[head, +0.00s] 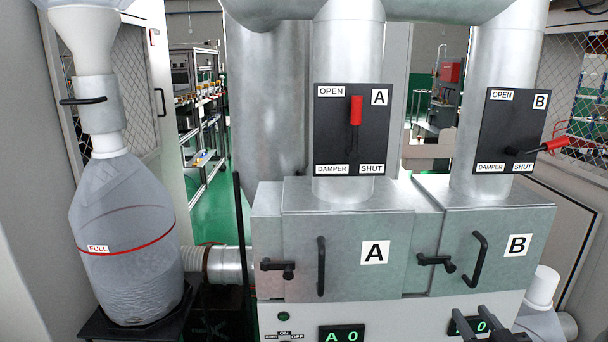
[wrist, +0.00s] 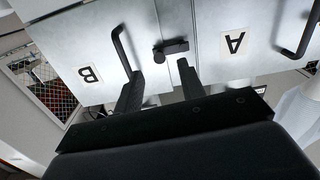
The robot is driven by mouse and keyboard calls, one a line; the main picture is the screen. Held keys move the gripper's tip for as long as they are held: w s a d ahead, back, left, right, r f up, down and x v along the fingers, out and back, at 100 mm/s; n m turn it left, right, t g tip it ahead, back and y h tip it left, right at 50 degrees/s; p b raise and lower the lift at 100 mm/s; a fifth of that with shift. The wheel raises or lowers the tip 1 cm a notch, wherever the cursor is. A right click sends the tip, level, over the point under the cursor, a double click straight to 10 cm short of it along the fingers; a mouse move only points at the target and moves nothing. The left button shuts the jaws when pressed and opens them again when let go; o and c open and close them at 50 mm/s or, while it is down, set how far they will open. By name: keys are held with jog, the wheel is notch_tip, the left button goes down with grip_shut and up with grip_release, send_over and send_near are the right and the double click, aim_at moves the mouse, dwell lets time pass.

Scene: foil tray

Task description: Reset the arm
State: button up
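My gripper (head: 476,322) shows at the bottom right of the head view, low in front of the box marked B (head: 497,235). In the wrist view my gripper (wrist: 158,70) has its two dark fingers spread apart with nothing between them. The fingers point toward the cabinet doors marked B (wrist: 90,74) and A (wrist: 235,42), which appear upside down there. The gripper looks apart from the door handles, though the left finger overlaps the long B handle (wrist: 121,48) in the picture.
Damper A's red lever (head: 356,110) points up; damper B's red lever (head: 555,144) points right. Both doors look closed, with latches (head: 277,266) and long handles. Digital displays (head: 341,335) sit below. A clear bag (head: 130,240) marked FULL hangs at left.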

jog(key=shift+s+a+f+m+g+h+p, duration=0.2)
jog(key=shift+f+m+g+h, duration=0.25)
jog(key=shift+g+h, duration=0.3)
jog(key=shift+s+a+f+m+g+h+p, duration=0.1)
jog(key=shift+s+f+m+g+h+p, duration=0.25)
jog(key=shift+g+h, duration=0.35)
jog(key=shift+s+a+f+m+g+h+p, duration=0.15)
jog(key=shift+f+m+g+h+p, duration=0.1)
jog(key=shift+f+m+g+h, duration=0.35)
jog(key=shift+r, duration=0.2)
